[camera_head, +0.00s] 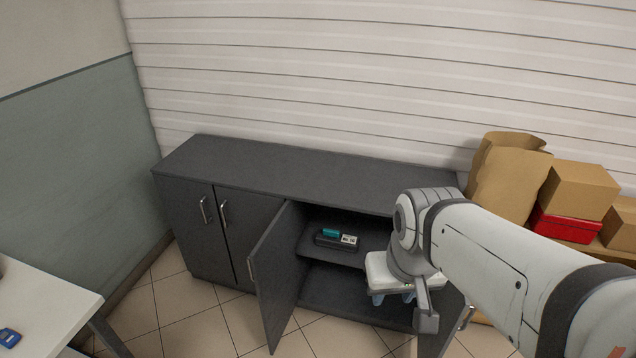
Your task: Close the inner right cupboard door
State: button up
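The inner right cupboard door (275,274) is a dark grey panel on the right half of the low cupboard. It stands wide open, swung out towards me, with a silver handle (251,269) near its free edge. My gripper (392,290) is in front of the open right compartment, to the right of this door and clearly apart from it. It has a white body with small blue parts below. Its fingertips are too small and partly hidden, so I cannot tell whether it is open. No held object shows.
The outer right door (440,325) also appears open, partly hidden by my arm. A teal and dark box-like item (338,239) lies on the shelf. Two left doors (195,225) are shut. Boxes (578,190) and bags stand right. A white table (45,305) is front left.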

aim_at(272, 265)
jog(key=i, duration=0.15)
jog(key=k, duration=1.15)
jog(key=u, duration=0.7)
jog(key=i, duration=2.05)
jog(key=z, duration=0.75)
